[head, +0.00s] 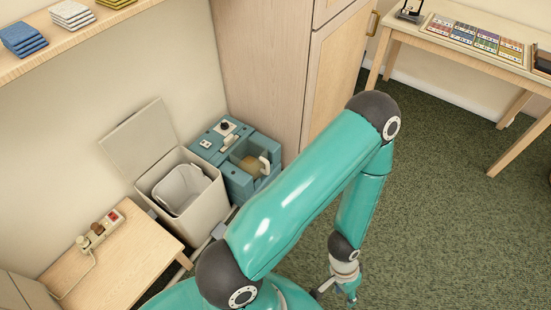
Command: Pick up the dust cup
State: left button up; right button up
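A teal boxy unit (241,187) stands on the floor against the wall, left of the tall wooden cabinet. In its recess sits a tan, rounded part with a pale handle (265,165), which looks like the dust cup. My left gripper (338,290) hangs low over the carpet at the bottom of the head view, right of the unit and apart from it. My teal arm crosses the middle of the view. My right gripper is out of view.
An open-lidded bin (205,205) with a pale liner stands left of the unit. A low wooden table (130,255) with a power strip (100,229) is at lower left. A shelf, the cabinet (262,60) and a desk (455,55) border the room. Green carpet (450,220) lies clear at right.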

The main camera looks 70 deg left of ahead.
aim_at(249, 154)
jog(key=z, duration=0.05)
jog(key=i, duration=1.4)
jog(key=u, duration=2.15)
jog(key=i, duration=0.15)
jog(key=u, duration=1.3)
jog(key=k, duration=0.45)
jog(key=u, duration=0.4)
jog(key=i, duration=1.45)
jog(key=z, duration=0.35)
